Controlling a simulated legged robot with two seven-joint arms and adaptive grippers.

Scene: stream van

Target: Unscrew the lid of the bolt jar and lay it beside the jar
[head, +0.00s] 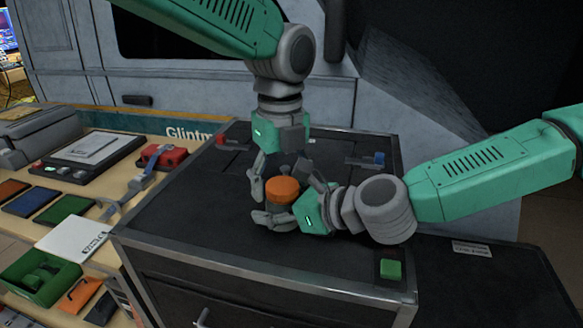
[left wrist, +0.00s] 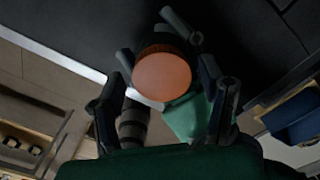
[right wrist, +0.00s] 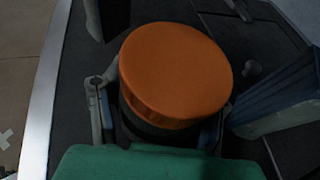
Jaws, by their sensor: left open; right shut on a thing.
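The bolt jar (head: 279,212) stands upright on the black cabinet top, with its orange lid (head: 283,188) on it. The lid also shows in the left wrist view (left wrist: 163,74) and the right wrist view (right wrist: 176,70). My right gripper (head: 274,220) comes in low from the right and is shut on the jar's body below the lid. My left gripper (head: 285,180) points down from above, with its open fingers on either side of the lid. In the left wrist view the fingers look apart from the lid. Most of the jar's body is hidden by my right gripper.
The black cabinet top (head: 190,215) has a metal edge and free room left of the jar. A green block (head: 390,269) lies near the front right corner. A red clamp-like piece (head: 221,140) and a blue one (head: 379,158) lie further back. A cluttered shelf is at left.

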